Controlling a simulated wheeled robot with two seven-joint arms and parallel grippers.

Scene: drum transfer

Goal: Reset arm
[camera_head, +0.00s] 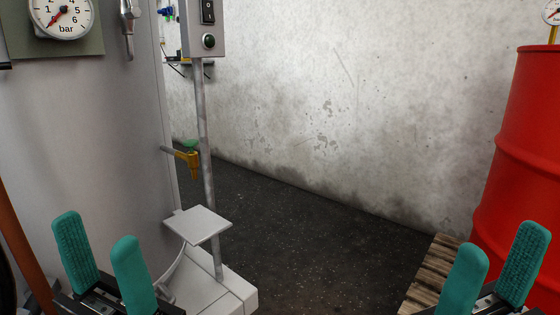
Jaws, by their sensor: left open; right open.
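My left gripper (103,262) is at the lower left, with two teal padded fingers spread apart and nothing between them. It is in front of the grey machine cabinet. My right gripper (494,270) is at the lower right, also with two teal fingers apart and empty. It is in front of a red drum (525,150), which the right edge of the view cuts off. I cannot tell whether the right fingers touch the drum.
A grey cabinet (95,150) with a pressure gauge (61,14) fills the left. A post (206,140) carries a switch box (205,30). A small grey plate (199,225) juts out near its foot. A wooden pallet (432,275) lies beside the drum. Dark floor (300,235) between is clear.

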